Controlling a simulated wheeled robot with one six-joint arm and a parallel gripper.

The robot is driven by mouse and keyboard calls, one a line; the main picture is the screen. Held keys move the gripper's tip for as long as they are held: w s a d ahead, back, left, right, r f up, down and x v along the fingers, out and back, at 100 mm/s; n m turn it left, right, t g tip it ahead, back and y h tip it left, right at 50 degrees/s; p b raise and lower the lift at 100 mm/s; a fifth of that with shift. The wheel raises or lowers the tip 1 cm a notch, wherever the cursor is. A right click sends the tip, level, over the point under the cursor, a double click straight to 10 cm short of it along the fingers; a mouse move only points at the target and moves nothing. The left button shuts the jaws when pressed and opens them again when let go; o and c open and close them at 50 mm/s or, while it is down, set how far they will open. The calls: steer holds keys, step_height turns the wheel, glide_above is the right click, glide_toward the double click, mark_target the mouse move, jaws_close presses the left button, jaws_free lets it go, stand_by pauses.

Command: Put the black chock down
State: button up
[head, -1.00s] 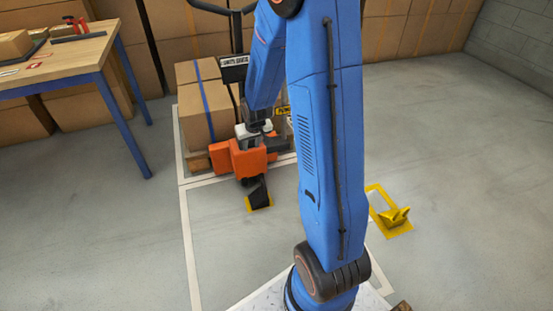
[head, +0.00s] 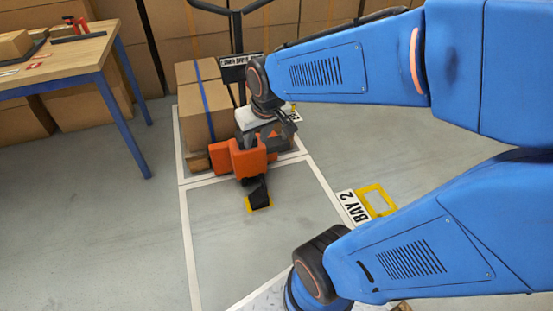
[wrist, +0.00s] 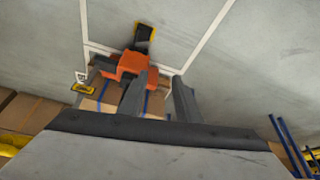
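A black chock (head: 258,189) rests on the floor in front of an orange pallet jack (head: 243,158), with a yellow edge at its near end. It also shows near the top of the wrist view (wrist: 145,37), beyond the jack's orange body. My gripper (head: 270,138) is above and behind the orange body in the head view. In the wrist view its two grey fingers (wrist: 164,78) stand apart with nothing between them. The fingers are well clear of the chock. Whether the chock touches the jack is unclear.
Strapped cartons (head: 205,105) are stacked behind the jack. A yellow floor outline (head: 370,192) lies beside the BAY 2 sign (head: 353,207), partly covered by my arm. A blue-legged workbench (head: 85,55) stands at left.

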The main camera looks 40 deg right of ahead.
steer(key=s+a+r, duration=0.1)
steer(key=s+r, duration=0.1)
steer(key=s, duration=0.4)
steer(key=s+a+r, duration=0.1)
steer(key=s, duration=0.6)
steer(key=shift+s+a+r+n, duration=0.15)
steer(key=shift+a+r+n, duration=0.05)
steer(key=shift+r+n, duration=0.15)
